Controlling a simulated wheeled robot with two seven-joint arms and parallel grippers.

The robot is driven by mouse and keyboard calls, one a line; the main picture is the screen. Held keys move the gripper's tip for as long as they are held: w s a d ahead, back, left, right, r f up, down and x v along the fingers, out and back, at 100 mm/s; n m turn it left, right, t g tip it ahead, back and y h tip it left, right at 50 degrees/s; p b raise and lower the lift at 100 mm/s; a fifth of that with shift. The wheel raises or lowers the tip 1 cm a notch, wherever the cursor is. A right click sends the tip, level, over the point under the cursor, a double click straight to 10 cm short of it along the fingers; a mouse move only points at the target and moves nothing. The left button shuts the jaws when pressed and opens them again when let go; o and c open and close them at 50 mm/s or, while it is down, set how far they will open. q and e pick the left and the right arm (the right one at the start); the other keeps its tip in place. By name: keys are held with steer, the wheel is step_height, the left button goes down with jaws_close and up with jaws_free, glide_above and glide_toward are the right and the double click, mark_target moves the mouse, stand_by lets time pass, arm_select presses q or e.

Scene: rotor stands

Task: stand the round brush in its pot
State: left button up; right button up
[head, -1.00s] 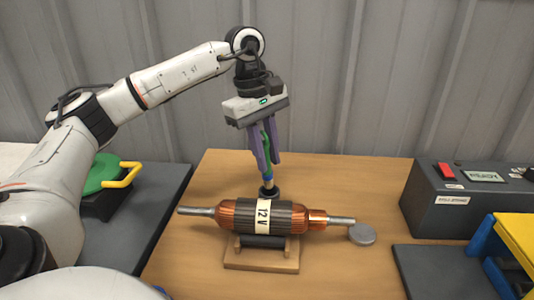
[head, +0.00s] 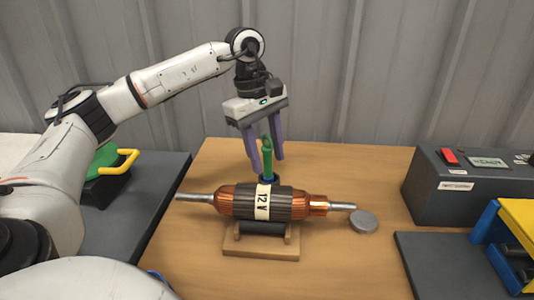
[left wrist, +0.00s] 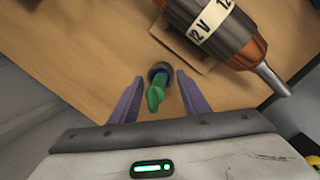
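The round brush (head: 267,157), with a green handle, stands nearly upright with its lower end in the dark pot (head: 269,181) behind the rotor. The rotor hides the pot's lower part. My left gripper (head: 266,166) points down over the pot with its purple fingers spread on either side of the handle. In the left wrist view the green handle (left wrist: 155,97) lies between the fingers, with gaps at both sides, and the dark pot (left wrist: 160,71) is just beyond. My right gripper is not in view.
A copper rotor marked 12 V (head: 235,202) lies on a wooden stand (head: 260,249) just in front of the pot. A grey disc (head: 363,222) lies at its right. A grey control box (head: 450,195) stands at the right.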

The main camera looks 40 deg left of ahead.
mark_target(260, 181)
arm_select(q)
steer(key=shift+r, duration=0.1)
step_height(260, 181, up, 10)
steer(key=s+a+p, duration=0.1)
steer(key=shift+a, duration=0.2)
stand_by(0.3)
steer(key=shift+s, duration=0.1)
stand_by(0.6)
